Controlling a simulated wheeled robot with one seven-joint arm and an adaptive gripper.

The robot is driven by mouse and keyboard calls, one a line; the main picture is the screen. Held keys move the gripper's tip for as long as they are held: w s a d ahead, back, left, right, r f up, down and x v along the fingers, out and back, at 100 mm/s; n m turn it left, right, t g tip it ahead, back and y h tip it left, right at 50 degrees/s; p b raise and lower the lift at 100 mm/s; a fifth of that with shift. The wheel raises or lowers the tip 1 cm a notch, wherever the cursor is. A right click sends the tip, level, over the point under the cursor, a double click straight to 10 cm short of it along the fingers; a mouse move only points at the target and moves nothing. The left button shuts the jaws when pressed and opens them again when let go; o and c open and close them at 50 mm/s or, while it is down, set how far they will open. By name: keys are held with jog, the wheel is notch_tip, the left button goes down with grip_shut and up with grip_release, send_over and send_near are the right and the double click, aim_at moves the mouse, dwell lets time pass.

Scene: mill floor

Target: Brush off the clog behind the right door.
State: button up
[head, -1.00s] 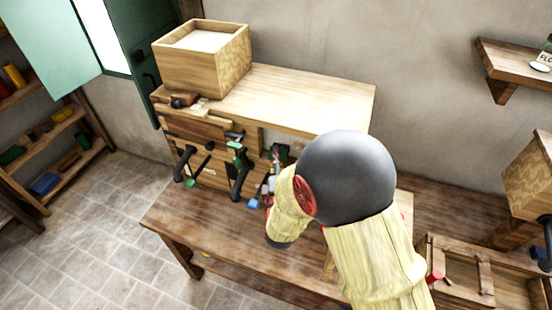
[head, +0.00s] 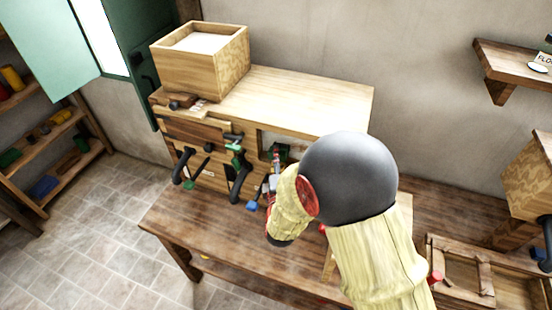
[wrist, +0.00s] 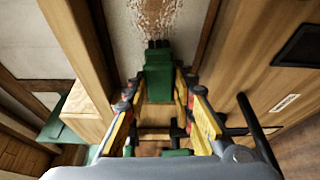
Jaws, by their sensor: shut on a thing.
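My gripper (wrist: 160,92) is shut on a green brush (wrist: 160,70), with a yellow finger on each side of it. The dark bristles (wrist: 158,44) point forward, at the lower edge of a speckled brown clog (wrist: 155,14) on a pale surface between wooden edges. I cannot tell whether they touch it. In the head view my gripper (head: 272,186) is at the front of the wooden mill cabinet (head: 310,98), at the right-hand opening. My arm hides the right part of that front, and the right door is not clearly seen there.
Black handles (head: 240,178) stick out from the cabinet front, left of my gripper. An open wooden box (head: 205,72) with pale contents stands on top. The cabinet stands on a brown bench (head: 185,222). A wall shelf (head: 500,72) and a wooden frame (head: 465,245) are on the right.

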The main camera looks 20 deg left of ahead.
jog(key=shift+w, duration=0.6)
jog(key=shift+d, duration=0.15)
jog(key=s+d+b, duration=0.1)
jog(key=d+b, duration=0.4)
jog(key=d, duration=0.5)
jog(key=shift+f, duration=0.2)
dwell(1.6)
jog(key=shift+d+b, duration=0.1)
jog(key=shift+b, duration=0.3)
